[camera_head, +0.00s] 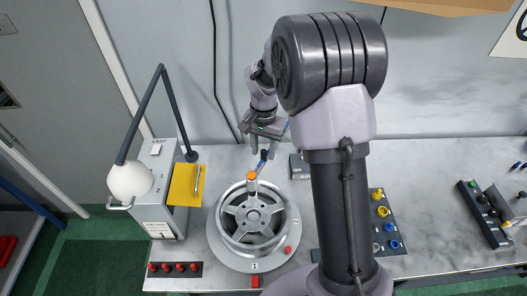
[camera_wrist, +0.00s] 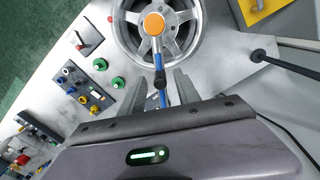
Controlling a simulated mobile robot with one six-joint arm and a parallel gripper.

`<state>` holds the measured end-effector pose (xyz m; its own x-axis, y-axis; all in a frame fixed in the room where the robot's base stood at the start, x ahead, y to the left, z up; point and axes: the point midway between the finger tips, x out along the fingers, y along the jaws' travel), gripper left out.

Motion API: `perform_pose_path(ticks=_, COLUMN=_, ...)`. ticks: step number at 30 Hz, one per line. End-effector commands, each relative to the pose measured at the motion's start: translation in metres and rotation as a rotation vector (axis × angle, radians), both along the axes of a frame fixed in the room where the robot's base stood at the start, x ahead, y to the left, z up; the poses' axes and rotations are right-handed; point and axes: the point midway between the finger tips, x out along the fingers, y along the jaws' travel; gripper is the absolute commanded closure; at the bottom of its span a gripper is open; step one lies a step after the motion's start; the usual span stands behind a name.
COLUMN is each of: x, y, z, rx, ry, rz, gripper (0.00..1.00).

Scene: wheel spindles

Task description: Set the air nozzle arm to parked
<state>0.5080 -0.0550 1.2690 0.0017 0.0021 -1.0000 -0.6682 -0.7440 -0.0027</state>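The air nozzle arm has an orange cap (camera_head: 252,175) beside the silver wheel (camera_head: 272,232), with a dark handle end (camera_head: 264,155) pointing back toward my gripper. In the wrist view, the orange cap (camera_wrist: 153,22) is over the wheel rim and the arm runs down to a black end (camera_wrist: 159,80) with a blue piece below it. My gripper (camera_head: 259,148) is open behind the wheel. In the wrist view, the black end appears between the spread fingers of my gripper (camera_wrist: 160,77); I cannot tell whether they touch it.
The wheel sits on a round numbered plate (camera_head: 222,252). At left are a grey box (camera_head: 155,213), a yellow pad (camera_head: 181,190) and a lamp (camera_head: 130,180). A panel with yellow and blue knobs (camera_head: 384,226) is at right. A small dark box (camera_head: 298,167) is near the gripper.

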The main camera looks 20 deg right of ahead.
Motion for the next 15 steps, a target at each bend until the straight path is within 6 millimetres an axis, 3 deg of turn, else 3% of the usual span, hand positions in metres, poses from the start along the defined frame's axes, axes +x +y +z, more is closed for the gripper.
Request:
perform_pose_path(ticks=4, x=0.0001, y=0.0001, z=-0.0105, rx=0.001, ry=-0.001, rz=0.001, gripper=0.61)
perform_pose_path(ticks=11, x=0.0002, y=0.0002, z=-0.0118, rx=0.0, ry=-0.001, rz=0.0, gripper=0.61)
perform_pose_path(ticks=12, x=0.0002, y=0.0002, z=-0.0118, rx=0.0, ry=-0.001, rz=0.0, gripper=0.63)
perform_pose_path(ticks=15, x=0.0001, y=0.0001, z=-0.0117, rx=0.0, ry=-0.001, rz=0.0, gripper=0.83)
